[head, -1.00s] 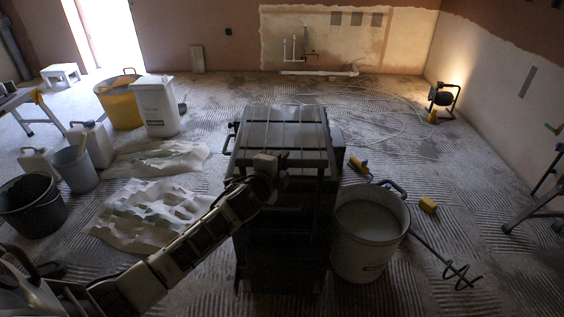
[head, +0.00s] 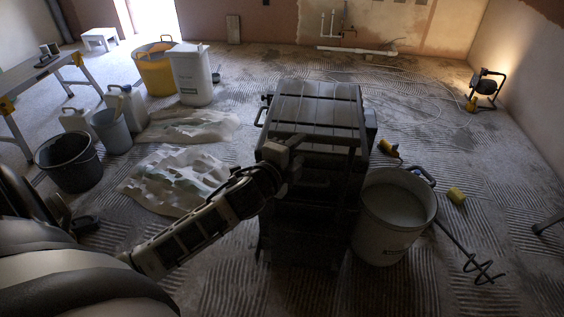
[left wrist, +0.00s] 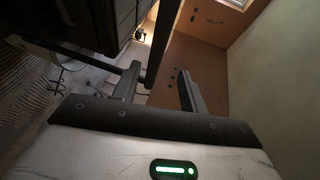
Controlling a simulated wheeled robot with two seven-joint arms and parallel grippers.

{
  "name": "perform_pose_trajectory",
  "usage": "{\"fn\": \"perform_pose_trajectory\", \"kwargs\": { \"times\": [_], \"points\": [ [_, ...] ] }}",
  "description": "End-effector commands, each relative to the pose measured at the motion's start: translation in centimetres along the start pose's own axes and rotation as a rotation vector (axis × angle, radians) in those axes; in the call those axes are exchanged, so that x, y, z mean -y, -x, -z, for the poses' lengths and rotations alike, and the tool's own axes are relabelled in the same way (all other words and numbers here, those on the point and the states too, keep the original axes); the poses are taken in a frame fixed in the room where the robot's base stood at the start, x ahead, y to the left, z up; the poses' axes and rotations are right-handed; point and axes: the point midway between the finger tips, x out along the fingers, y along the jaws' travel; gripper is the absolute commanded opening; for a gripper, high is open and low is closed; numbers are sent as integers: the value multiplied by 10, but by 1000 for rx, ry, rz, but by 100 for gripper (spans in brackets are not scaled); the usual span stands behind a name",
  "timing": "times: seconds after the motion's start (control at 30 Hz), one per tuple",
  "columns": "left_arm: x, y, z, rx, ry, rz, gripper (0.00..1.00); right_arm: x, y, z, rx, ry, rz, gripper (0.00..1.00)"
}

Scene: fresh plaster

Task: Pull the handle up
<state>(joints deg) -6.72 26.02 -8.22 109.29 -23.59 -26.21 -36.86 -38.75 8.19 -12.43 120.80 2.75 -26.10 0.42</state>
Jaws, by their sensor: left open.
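A dark wheeled cabinet or cart (head: 315,102) with a slatted top stands in the middle of the head view. A dark bar handle (head: 336,151) runs across its near upper edge; a smaller side handle (head: 261,116) is at its left. My left gripper (head: 298,154) is at the near upper edge, close to the bar. In the left wrist view my open fingers (left wrist: 158,88) stand apart, and the dark bar (left wrist: 163,42) runs into the gap between them. I cannot tell whether it touches a finger. My right gripper is out of view.
A white bucket (head: 394,216) with a mixing paddle (head: 466,251) stands close at the cart's right. A work lamp (head: 486,84) stands far right.

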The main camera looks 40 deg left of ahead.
Motion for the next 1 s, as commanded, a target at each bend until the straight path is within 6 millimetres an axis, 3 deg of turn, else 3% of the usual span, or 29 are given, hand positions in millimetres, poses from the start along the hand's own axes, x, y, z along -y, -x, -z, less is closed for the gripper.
{"fn": "perform_pose_trajectory", "kwargs": {
  "times": [0.2,0.4,1.0],
  "points": [
    [-1,46,0,1,-1,-2,43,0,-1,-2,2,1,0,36],
    [0,66,0,1,0,0,43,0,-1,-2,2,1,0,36],
    [0,69,0,1,1,1,43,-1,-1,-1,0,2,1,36]
  ]
}}
